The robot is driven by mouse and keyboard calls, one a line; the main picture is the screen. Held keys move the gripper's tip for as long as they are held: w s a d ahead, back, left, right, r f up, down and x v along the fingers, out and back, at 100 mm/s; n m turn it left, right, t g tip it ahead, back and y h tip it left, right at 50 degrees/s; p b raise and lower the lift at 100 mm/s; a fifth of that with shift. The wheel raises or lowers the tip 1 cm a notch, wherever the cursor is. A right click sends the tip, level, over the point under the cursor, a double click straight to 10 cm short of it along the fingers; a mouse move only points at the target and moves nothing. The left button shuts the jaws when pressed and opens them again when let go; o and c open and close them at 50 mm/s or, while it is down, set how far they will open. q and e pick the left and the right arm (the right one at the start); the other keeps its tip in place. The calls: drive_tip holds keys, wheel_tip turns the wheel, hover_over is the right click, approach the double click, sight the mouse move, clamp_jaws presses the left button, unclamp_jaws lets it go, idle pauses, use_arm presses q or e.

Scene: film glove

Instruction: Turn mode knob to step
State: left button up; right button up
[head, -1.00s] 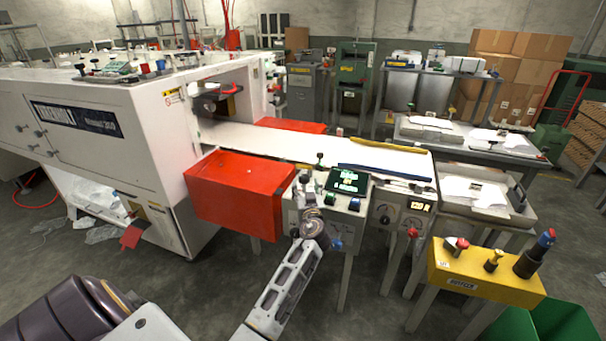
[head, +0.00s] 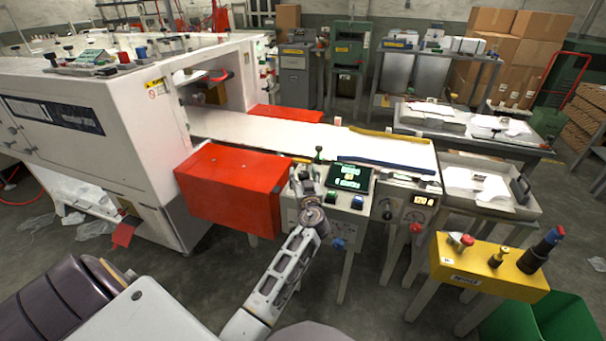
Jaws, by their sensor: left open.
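A control panel (head: 347,218) stands beside the conveyor, with a green-lit display (head: 349,177) and several buttons on top. A blue knob (head: 338,244) sits low on its front face. A second panel (head: 408,210) to the right carries a round dial (head: 414,217) and a small lit readout (head: 423,201). I cannot tell which control is the mode knob; no label is readable. My left gripper (head: 304,181) is open in front of the left part of the control panel and hides part of it. I cannot tell whether it touches anything. My right gripper is out of view.
A red box-shaped cover (head: 231,190) stands close left of my left gripper, against the white machine (head: 100,120). The white conveyor bed (head: 290,138) runs behind the panel. A yellow box (head: 488,264) with several knobs stands at the right.

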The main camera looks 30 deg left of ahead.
use_arm(q)
drive_tip(key=c, duration=1)
drive_tip(key=shift+c, duration=0.2)
